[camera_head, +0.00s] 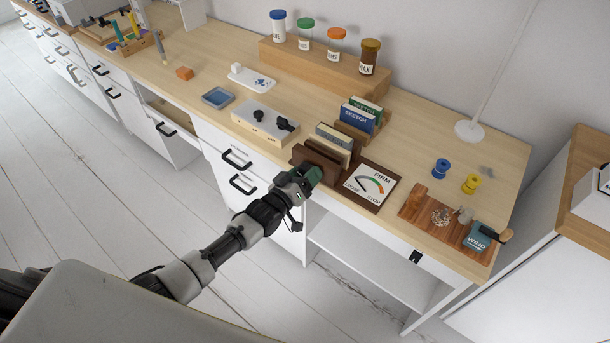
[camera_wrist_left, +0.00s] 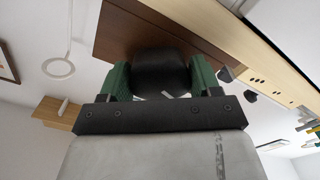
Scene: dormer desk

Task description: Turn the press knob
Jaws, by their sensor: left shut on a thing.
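The press (camera_head: 318,156) is a dark brown wooden frame near the front edge of the desk, with books standing behind its front plate. Beside it lies a dial card (camera_head: 371,184) marked LOOSE, FIRM and STOP, with a coloured arc. My left gripper (camera_head: 312,174) is at the front of the press. In the left wrist view its green fingers are shut on the dark press knob (camera_wrist_left: 160,72), one finger on each side, against the brown wood (camera_wrist_left: 118,35). A small pale mark shows on the knob. In the head view the gripper hides the knob. My right gripper is not in view.
A pale box with black knobs (camera_head: 265,124) stands left of the press. A winder board (camera_head: 430,217) with a crank lies to the right. Jars with coloured lids stand on a wooden riser (camera_head: 320,70) at the back. Open floor lies in front.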

